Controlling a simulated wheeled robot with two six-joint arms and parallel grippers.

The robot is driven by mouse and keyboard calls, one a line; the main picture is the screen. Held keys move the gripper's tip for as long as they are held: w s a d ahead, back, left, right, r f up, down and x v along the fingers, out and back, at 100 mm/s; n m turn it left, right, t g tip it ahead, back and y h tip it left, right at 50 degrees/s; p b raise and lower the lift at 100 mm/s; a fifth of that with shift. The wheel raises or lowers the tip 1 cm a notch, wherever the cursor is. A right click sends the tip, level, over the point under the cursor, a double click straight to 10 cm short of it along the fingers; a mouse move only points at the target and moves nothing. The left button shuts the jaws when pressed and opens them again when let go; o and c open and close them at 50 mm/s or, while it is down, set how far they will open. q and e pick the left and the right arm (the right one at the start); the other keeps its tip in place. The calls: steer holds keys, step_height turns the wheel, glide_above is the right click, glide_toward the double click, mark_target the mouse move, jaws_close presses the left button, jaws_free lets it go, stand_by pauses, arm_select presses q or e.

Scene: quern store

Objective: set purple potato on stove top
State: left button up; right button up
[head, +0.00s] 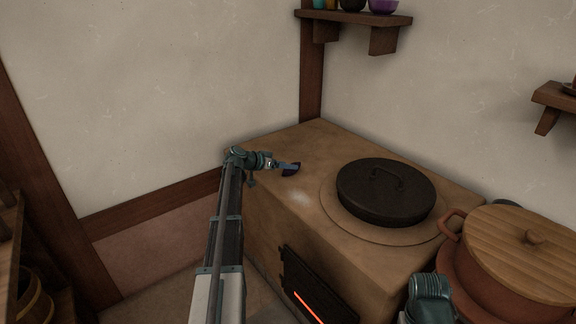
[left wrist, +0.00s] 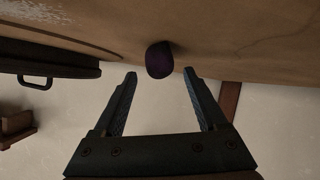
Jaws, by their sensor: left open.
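The purple potato (head: 291,171) is a small dark lump on the tan stove top (head: 300,140), toward its back left part. In the left wrist view the purple potato (left wrist: 159,59) appears to rest on the stove surface. My left gripper (head: 288,166) is beside it in the head view and partly covers it. In the left wrist view my left gripper (left wrist: 160,75) is open, with the potato at the mouth between the fingertips and a gap on each side. Of my right arm only a teal part shows at the bottom right; its gripper does not show.
A black lidded pan (head: 385,192) sits on the stove's round plate, right of the potato. A large clay pot (head: 478,262) with a wooden lid (head: 522,250) stands at the right. A wall shelf (head: 355,17) is above. A glowing firebox (head: 312,290) opens in the stove's front.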

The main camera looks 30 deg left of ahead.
arm_select(q)
steer(key=p+v, duration=0.4)
steer(key=v, duration=0.6)
steer(key=shift+s+r, duration=0.15)
steer(key=shift+s, duration=0.1)
steer(key=shift+a, duration=0.1)
